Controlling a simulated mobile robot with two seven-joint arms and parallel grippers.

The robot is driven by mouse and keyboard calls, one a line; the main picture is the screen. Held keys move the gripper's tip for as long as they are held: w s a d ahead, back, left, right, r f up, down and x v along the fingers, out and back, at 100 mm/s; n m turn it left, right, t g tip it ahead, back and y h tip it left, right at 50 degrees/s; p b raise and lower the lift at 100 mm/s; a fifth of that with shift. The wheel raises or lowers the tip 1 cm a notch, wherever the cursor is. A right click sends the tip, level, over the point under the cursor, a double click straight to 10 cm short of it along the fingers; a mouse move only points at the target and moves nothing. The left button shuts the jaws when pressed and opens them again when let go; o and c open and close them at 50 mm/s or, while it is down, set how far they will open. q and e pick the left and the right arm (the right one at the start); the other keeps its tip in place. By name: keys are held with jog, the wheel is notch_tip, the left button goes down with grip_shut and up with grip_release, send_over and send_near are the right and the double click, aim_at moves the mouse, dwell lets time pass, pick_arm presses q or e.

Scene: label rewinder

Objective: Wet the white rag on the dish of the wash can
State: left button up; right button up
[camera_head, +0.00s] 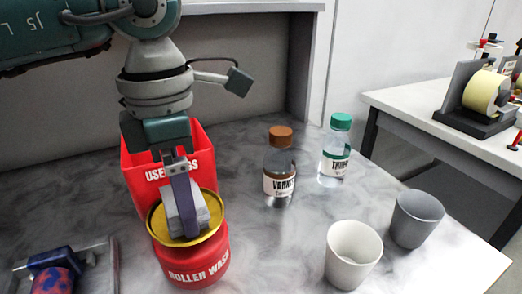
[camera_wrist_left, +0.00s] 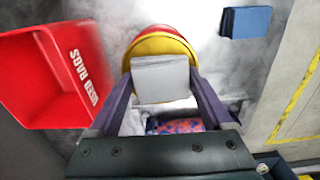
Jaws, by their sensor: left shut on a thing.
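The white rag (camera_head: 202,207) is a folded, pale grey-white pad. My left gripper (camera_head: 184,222) is shut on it, with purple fingers on both sides; the rag also shows between them in the left wrist view (camera_wrist_left: 160,80). The red wash can (camera_head: 193,268), marked "ROLLER WASH", stands on the table. Its yellow dish (camera_head: 157,226) lies directly under the rag, and its rim also shows in the left wrist view (camera_wrist_left: 160,44). The rag's lower end is at the dish; I cannot tell whether it touches. Fingers and rag hide the dish's middle. My right gripper is not visible.
A red used-rags bin (camera_head: 140,185) stands close behind the can. A brown-capped bottle (camera_head: 279,170), green-capped bottle (camera_head: 335,150), white cup (camera_head: 352,256) and grey cup (camera_head: 416,218) stand to the right. A red-and-blue patterned item (camera_head: 56,281) lies at front left.

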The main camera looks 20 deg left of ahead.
pick_arm(q)
jog(key=shift+f+b, duration=0.35)
jog(key=shift+f, duration=0.05)
dwell(0.9)
jog(key=shift+r+p, duration=2.65)
jog(key=shift+r, duration=0.85)
